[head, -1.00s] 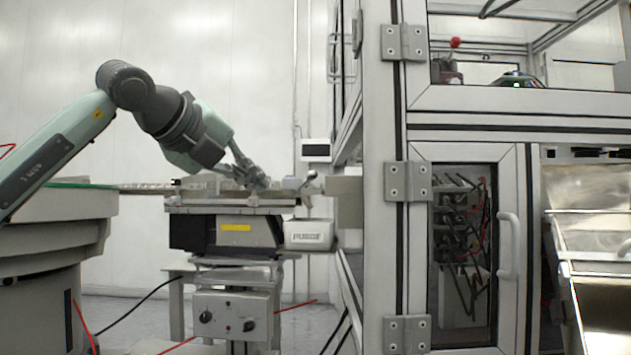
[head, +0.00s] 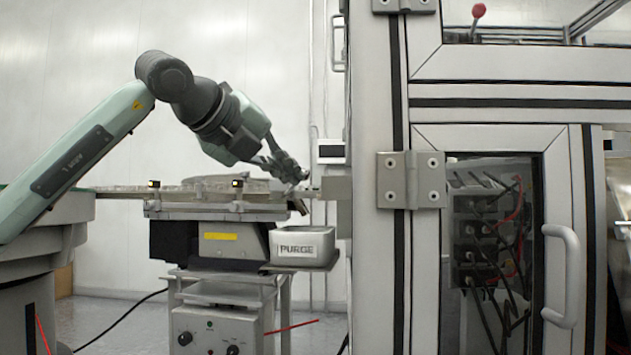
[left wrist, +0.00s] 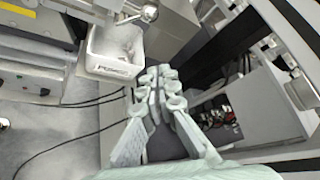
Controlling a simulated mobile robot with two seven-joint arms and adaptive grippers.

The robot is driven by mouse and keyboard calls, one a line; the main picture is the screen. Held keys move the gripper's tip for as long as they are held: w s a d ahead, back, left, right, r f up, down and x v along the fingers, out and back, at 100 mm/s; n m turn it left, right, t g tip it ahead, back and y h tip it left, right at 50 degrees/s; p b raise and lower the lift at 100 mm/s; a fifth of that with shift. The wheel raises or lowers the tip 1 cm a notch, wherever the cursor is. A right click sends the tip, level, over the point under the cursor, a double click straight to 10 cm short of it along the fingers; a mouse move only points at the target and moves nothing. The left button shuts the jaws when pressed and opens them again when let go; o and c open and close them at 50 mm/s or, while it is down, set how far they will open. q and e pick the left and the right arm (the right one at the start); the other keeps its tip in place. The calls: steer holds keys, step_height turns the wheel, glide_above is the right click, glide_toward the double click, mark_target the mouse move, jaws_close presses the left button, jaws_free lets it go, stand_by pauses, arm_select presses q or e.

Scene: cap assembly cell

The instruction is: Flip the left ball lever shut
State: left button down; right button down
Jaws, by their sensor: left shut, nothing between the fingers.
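My left gripper (head: 300,176) reaches down from the left arm to the right end of the feeder rail (head: 215,215). Its fingers are shut and empty, with the fingertips (left wrist: 161,78) together in the left wrist view. In that view a ball lever (left wrist: 148,13) with a shiny round knob sticks out over the purge bin, apart from the fingertips. In the head view a dark lever-like part (head: 298,206) slants down just below the fingers. I cannot tell whether they touch there. My right gripper is in neither view.
The white PURGE bin (head: 301,246) stands below the rail end and also shows in the left wrist view (left wrist: 116,48). The cell's frame post (head: 372,200) and door (head: 497,240) stand close on the right. A control box (head: 212,331) sits below the feeder.

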mark_target(305, 179)
arm_select(q)
steer(key=shift+s, duration=0.1)
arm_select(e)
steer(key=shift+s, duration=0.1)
